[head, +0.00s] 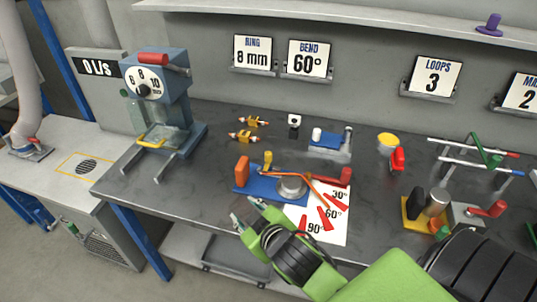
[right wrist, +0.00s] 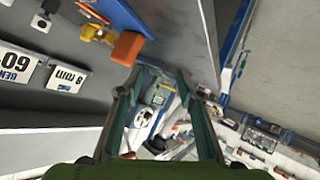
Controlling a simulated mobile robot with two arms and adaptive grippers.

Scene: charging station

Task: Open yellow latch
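A small upright yellow latch (head: 268,158) stands on the blue bending tool (head: 256,186), beside an orange block (head: 242,170). In the right wrist view the yellow latch (right wrist: 90,33) is at the upper left, left of the orange block (right wrist: 128,47). My right gripper (head: 246,212) is in front of the tool, near the bench's front edge, apart from the latch. In the right wrist view its two fingers (right wrist: 162,72) are spread with nothing between them. My left gripper is not in view.
The bending tool has a grey round die (head: 291,186) and a red lever (head: 332,177); an angle sheet (head: 325,222) lies under its right side. A blue-grey machine with a yellow handle (head: 150,142) stands left. A yellow cup (head: 388,141) and a wire rack (head: 475,155) are right.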

